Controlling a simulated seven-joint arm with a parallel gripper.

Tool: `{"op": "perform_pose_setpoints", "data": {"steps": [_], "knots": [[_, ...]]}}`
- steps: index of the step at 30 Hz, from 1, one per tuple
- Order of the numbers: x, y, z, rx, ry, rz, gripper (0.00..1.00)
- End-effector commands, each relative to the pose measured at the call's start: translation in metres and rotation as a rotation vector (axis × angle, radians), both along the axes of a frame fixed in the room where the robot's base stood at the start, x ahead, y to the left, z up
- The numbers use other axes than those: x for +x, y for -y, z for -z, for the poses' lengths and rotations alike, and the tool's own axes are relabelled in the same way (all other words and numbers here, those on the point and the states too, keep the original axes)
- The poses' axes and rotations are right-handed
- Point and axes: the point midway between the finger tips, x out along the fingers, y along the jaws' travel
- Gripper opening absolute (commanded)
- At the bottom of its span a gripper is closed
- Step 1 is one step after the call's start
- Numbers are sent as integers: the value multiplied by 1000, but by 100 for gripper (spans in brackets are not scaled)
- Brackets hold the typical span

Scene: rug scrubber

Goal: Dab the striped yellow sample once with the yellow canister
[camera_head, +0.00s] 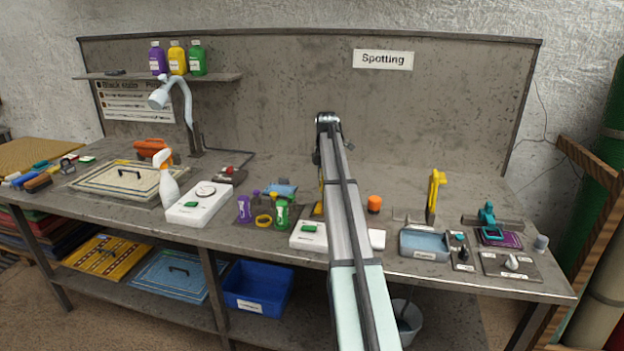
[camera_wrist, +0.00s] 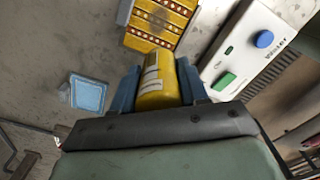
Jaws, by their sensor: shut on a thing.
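My gripper (camera_wrist: 156,84) is shut on the yellow canister (camera_wrist: 158,92), which has a white label and lies between the two blue fingers in the wrist view. In the head view my arm hides most of the gripper, and only a yellow edge of the sample (camera_head: 318,209) shows beside the arm.
A white box (camera_wrist: 257,45) with blue and green buttons stands close to the right of the sample. A small pale blue piece (camera_wrist: 88,95) lies to the left. Purple and green bottles (camera_head: 282,214) stand left of my arm; an orange cap (camera_head: 374,204) stands right.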

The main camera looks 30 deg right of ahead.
Motion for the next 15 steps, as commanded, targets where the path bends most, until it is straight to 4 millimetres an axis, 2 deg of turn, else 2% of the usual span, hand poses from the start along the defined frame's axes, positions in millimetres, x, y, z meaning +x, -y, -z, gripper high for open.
{"op": "perform_pose_setpoints", "data": {"steps": [6, 15], "knots": [[-6, 24, 4, 0, 0, -163, 17], [-8, 31, 8, 0, 0, -225, 17]]}}
